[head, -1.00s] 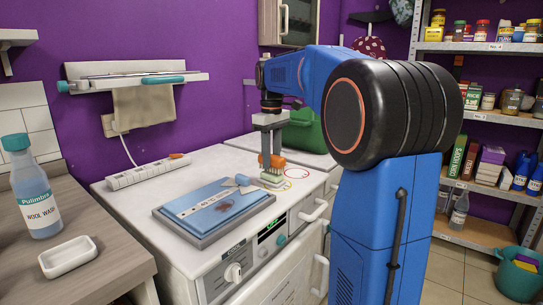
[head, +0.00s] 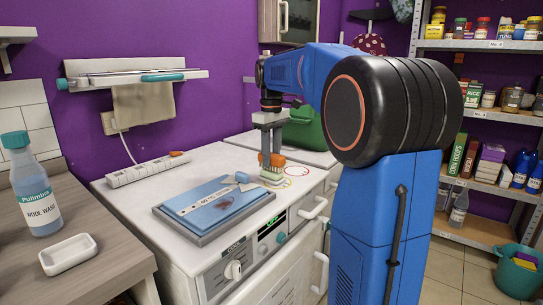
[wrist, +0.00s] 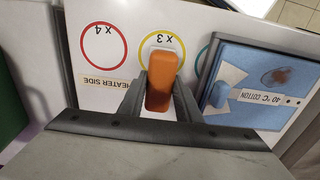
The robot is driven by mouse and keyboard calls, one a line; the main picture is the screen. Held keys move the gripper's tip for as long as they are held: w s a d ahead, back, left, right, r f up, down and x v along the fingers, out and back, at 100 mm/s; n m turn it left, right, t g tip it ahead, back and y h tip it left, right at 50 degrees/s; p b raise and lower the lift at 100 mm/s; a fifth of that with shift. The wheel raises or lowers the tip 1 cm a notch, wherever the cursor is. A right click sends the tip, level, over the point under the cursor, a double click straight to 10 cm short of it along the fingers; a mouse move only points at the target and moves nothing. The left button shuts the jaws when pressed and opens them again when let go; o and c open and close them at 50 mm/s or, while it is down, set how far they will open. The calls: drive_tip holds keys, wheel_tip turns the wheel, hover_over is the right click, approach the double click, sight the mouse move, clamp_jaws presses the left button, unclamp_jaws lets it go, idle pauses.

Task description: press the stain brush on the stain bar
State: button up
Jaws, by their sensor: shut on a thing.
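My gripper (head: 271,150) points down over the far right of the white machine top, shut on the stain brush. The brush's orange handle (head: 272,159) is between the fingers, above a pale green and cream block-like lower part (head: 272,174). In the wrist view the orange handle (wrist: 162,80) stands between the fingertips, over the yellow "x 3" circle (wrist: 182,39). The brush end is hidden there. I cannot tell the bristles from a stain bar beneath them, nor whether they touch. A blue cloth (head: 205,212) with a brown stain lies on a grey board left of the gripper.
A red "x 4" circle (wrist: 97,45) is beside the yellow one. A blue clip-like piece (head: 242,178) sits at the cloth's far edge. A power strip (head: 148,169) lies at the back. A bottle (head: 35,195) and white dish (head: 68,255) stand on the left counter.

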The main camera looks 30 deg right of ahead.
sight(272, 154)
drive_tip(key=shift+f, duration=0.4)
idle(1.2)
drive_tip(key=shift+r, duration=0.1)
drive_tip(key=shift+r, duration=3.45)
